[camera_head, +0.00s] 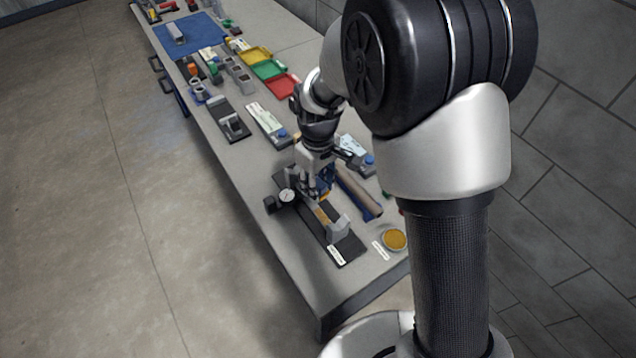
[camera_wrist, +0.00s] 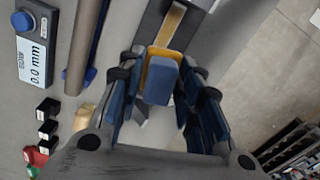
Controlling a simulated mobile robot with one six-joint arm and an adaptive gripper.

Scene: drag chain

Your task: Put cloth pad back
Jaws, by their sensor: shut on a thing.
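A small pad (camera_wrist: 160,82), blue on top with a yellow-orange edge, sits between the fingers in the wrist view. I take it for the cloth pad. My gripper (camera_wrist: 160,95) is shut on it. In the head view my gripper (camera_head: 318,192) is low over a dark fixture plate (camera_head: 347,248), and only a bit of yellow shows at its fingertips. A tan strip (camera_wrist: 172,25) runs along the fixture beyond the pad in the wrist view. I cannot tell whether the pad touches the strip.
A dial gauge (camera_head: 287,196) stands at the fixture's left and a grey block (camera_head: 338,231) at its near end. A round yellow dish (camera_head: 395,239) with a label lies to the right. A long roller (camera_head: 358,193) lies beside the fixture. Coloured trays (camera_head: 268,69) stand farther back.

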